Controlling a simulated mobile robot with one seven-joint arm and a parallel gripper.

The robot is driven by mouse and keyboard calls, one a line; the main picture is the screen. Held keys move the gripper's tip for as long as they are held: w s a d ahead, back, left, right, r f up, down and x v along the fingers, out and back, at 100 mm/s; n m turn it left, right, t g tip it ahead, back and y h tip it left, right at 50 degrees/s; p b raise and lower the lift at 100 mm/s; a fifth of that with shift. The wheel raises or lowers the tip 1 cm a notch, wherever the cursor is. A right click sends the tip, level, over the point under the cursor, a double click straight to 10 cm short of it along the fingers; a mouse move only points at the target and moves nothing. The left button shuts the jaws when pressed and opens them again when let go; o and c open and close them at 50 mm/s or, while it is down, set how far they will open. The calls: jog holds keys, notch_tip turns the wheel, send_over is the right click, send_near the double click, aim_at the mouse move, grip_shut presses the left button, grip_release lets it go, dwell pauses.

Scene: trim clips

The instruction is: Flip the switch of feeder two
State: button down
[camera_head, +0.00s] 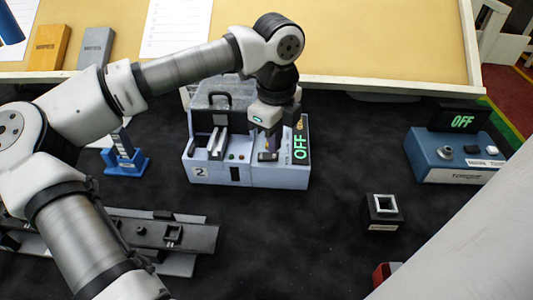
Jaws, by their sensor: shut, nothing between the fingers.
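Feeder two (212,174) is a light grey box marked "2" on the dark mat, near the middle of the head view. It has a slot, small coloured buttons and a raised back part with a handle. A green "OFF" display (300,145) stands at its right end. My gripper (267,154) points down over the right part of the feeder, just left of the display. Its fingers are shut and empty, at or very near the panel; I cannot tell whether they touch. The switch itself is not clearly visible and may be hidden by my gripper.
A blue torque box (450,165) with an "OFF" display stands at the right. A small black block with a square socket (382,210) lies nearer. A blue holder (127,160) is left of the feeder. A dark rail fixture (165,235) lies front left. Bare mat lies in front of the feeder.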

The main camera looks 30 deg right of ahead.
jog(key=shift+f+b, duration=1.05)
dwell(0.6)
jog(key=shift+r, duration=0.15)
jog(key=shift+r+p, duration=1.75)
jog(key=shift+r, duration=1.7)
